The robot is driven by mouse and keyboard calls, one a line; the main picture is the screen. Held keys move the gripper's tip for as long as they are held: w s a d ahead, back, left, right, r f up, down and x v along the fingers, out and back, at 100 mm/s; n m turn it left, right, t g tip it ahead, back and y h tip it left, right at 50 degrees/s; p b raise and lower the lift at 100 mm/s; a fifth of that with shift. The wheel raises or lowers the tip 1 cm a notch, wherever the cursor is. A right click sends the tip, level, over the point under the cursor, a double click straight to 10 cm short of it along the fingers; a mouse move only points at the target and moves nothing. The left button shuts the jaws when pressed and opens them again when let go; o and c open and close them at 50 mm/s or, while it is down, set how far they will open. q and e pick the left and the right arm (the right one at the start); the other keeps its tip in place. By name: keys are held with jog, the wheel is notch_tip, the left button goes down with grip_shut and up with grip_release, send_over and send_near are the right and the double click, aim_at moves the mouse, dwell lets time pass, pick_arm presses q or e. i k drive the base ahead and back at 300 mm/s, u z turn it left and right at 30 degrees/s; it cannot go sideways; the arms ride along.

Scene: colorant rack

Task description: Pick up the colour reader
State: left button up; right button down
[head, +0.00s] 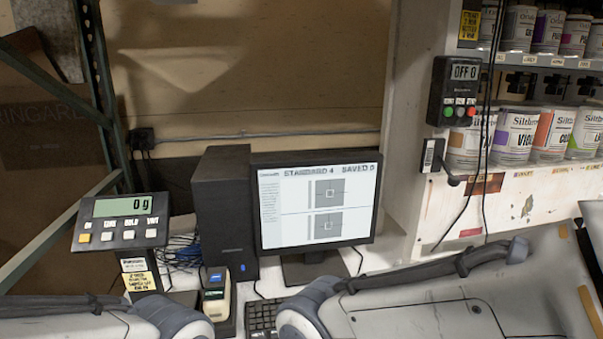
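A small handheld device with a pale body, a dark green band and a lit blue screen, which looks like the colour reader (215,296), stands upright at the bottom centre-left of the head view. It is in front of the black computer tower, on or against a dark base. Its lower part is close to my arm links, which cross the bottom of the picture from both sides. Neither of my grippers is in view, and nothing shows what they hold.
A monitor (317,205) stands right of the black tower (224,210). A keyboard (262,317) is partly hidden by my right arm. A scale display (122,222) reading 0 g is on the left. Shelves of paint cans (513,135) and a control box (455,92) are on the right.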

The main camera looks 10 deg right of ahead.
aim_at(216, 299)
jog(key=u, duration=0.2)
jog(key=k, duration=0.65)
jog(key=u, duration=0.55)
jog(key=i, duration=1.1)
jog(key=z, duration=0.2)
